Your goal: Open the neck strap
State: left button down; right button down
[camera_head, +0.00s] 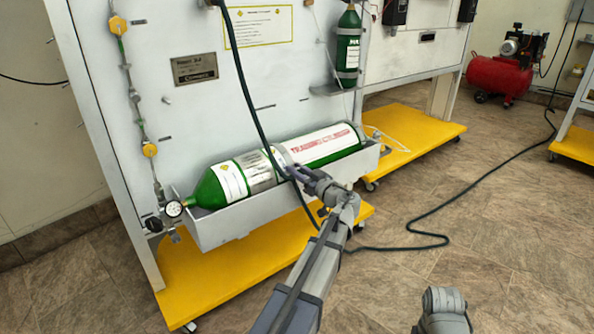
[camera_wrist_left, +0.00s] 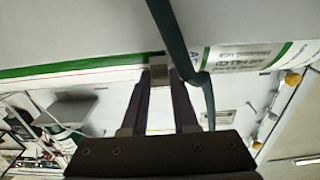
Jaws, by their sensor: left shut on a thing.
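A green cylinder (camera_head: 216,187) with white labels lies in a grey trough on the panel, its neck and gauge (camera_head: 174,208) at the left. A grey strap (camera_head: 281,156) crosses its middle. My left gripper (camera_head: 296,172) is at the front of the cylinder by this strap. In the left wrist view its fingertips (camera_wrist_left: 160,75) are shut on a small grey-beige piece at the cylinder's side, which looks like the strap's end. The fingers hide part of it. A grey rounded part of my own body shows at the lower right; no right gripper jaws show.
A dark hose (camera_head: 240,70) hangs in front of the panel, passes close by my left gripper and runs across the floor. A yellow base (camera_head: 210,277) juts out below the trough. A red compressor (camera_head: 498,75) stands far right. The floor at right is mostly free.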

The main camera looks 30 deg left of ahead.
dwell(0.8)
pick_arm(q)
jog(key=r+h+p, duration=0.1)
jog(key=r+p, duration=0.1)
jog(key=p, duration=0.2)
jog(key=r+p, duration=0.2)
jog(key=p, duration=0.2)
jog(key=r+g+h+p, duration=0.1)
jog(key=r+p, duration=0.1)
jog(key=p, duration=0.2)
jog(key=shift+w+a+r+h, duration=0.15)
jog(key=shift+a+h, duration=0.15)
jog(key=shift+a, duration=0.1)
jog(key=shift+w+a+r+g+h+p, duration=1)
jog(key=shift+a+r+h+p, duration=1.35)
jog(key=shift+p, duration=2.3)
jog(key=shift+w+a+r+g+h+p, duration=0.65)
jog(key=shift+w+a+r+h+p, duration=0.75)
jog(key=shift+a+p, duration=2.4)
jog(key=shift+w+a+r+g+h+p, duration=0.85)
jog(key=shift+a+r+h+p, duration=1.2)
jog(key=shift+p, duration=3.45)
jog(key=shift+d+r, duration=0.2)
jog(key=shift+d, duration=0.05)
jog(key=c, duration=0.7)
grip_release()
